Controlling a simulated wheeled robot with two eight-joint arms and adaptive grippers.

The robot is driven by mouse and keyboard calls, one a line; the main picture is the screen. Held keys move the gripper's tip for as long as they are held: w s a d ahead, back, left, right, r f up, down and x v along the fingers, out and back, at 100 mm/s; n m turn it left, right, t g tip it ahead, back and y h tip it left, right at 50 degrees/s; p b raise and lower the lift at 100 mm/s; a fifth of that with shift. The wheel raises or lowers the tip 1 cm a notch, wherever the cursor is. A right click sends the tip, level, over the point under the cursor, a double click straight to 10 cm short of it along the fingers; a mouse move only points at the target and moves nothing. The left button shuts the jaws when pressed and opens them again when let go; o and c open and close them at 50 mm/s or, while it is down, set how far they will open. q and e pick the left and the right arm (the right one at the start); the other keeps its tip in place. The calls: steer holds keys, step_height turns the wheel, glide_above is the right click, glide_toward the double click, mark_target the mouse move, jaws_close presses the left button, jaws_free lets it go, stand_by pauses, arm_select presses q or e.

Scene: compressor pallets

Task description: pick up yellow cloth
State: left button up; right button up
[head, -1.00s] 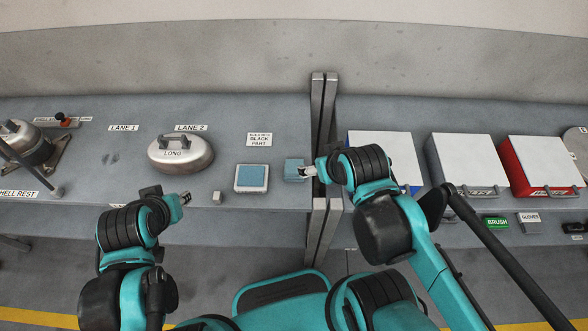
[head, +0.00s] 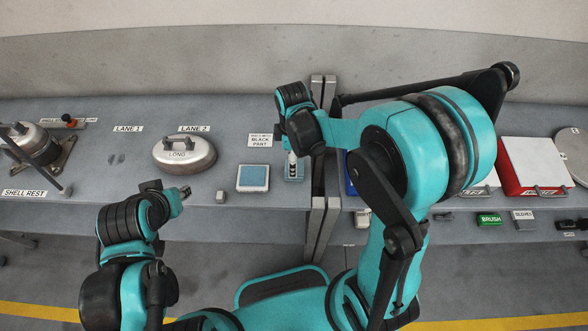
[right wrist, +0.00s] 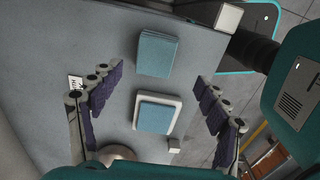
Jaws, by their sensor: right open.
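No yellow cloth shows. A folded blue cloth or pad (head: 294,173) lies on the bench left of the grey posts; it also shows in the right wrist view (right wrist: 157,54). A white-rimmed tray (head: 253,190) with a blue top (right wrist: 155,118) lies to its left. My right gripper (head: 292,168) points down above the folded blue piece, partly hiding it. In the right wrist view its fingers (right wrist: 157,98) are spread wide and empty, with the tray between them in the picture. My left gripper (head: 184,192) hangs near the bench's front edge; its jaw state is unclear.
A small grey block (head: 220,197) is near the front edge. A metal lid marked LONG (head: 185,154) stands left. Grey posts (head: 318,225) divide the bench. A red box with a white lid (head: 538,164) and a green BRUSH block (head: 489,219) are right.

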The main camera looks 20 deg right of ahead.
steer(key=f, duration=0.2)
steer(key=f+b, duration=0.1)
steer(key=f, duration=0.1)
steer(key=f+b, duration=0.1)
steer(key=f, duration=0.2)
steer(key=shift+w+d, duration=0.2)
steer(key=shift+w, duration=0.1)
steer(key=shift+r, duration=0.15)
steer(key=shift+c, duration=0.3)
steer(key=c, duration=1.3)
steer(key=shift+r, duration=0.15)
steer(key=shift+r, duration=0.3)
steer(key=r, duration=0.1)
steer(key=r+p, duration=0.1)
steer(key=r, duration=0.2)
steer(key=shift+s+d+p, duration=0.25)
steer(key=shift+p, duration=0.15)
steer(key=s+d+r+p, duration=0.1)
steer(key=s+d+r, duration=0.1)
steer(key=s+d+r+p, duration=0.1)
steer(key=s+d+r, duration=0.1)
steer(key=s+d, duration=0.1)
steer(key=s+d+r, duration=0.2)
steer(key=s, duration=0.1)
steer(key=shift+s+d+r+p, duration=0.1)
steer(key=shift+d+p, duration=0.15)
steer(key=shift+p, duration=0.15)
